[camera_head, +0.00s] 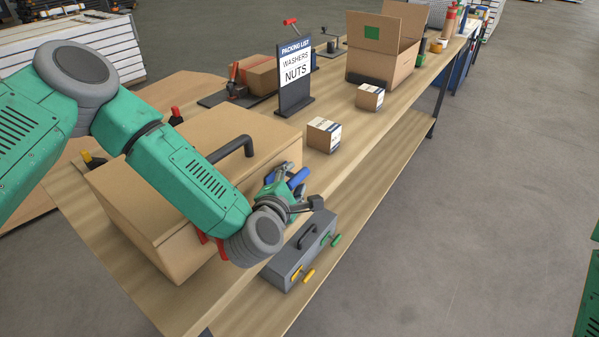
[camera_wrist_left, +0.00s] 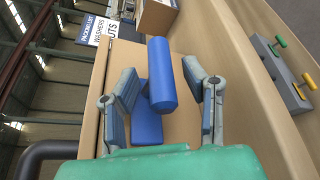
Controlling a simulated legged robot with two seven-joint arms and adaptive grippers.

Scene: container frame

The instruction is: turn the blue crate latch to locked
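The crate (camera_head: 195,160) is a tan box on the table with a black handle (camera_head: 232,147) on its lid. The blue latch (camera_head: 298,178) is on its right-hand side; in the left wrist view it shows as a blue round bar (camera_wrist_left: 161,75) in front of a blue plate (camera_wrist_left: 146,105). My left gripper (camera_head: 288,185) is at the latch. In the left wrist view the left gripper (camera_wrist_left: 160,72) is open, one finger on each side of the bar, with small gaps visible. My left arm hides part of the crate. My right gripper is out of view.
A red part (camera_head: 220,248) shows below my left wrist. A grey toolbox (camera_head: 300,252) with yellow and green knobs sits on the lower shelf. Small cartons (camera_head: 324,135), a packing list sign (camera_head: 295,78) and an open carton (camera_head: 382,50) stand farther along the table.

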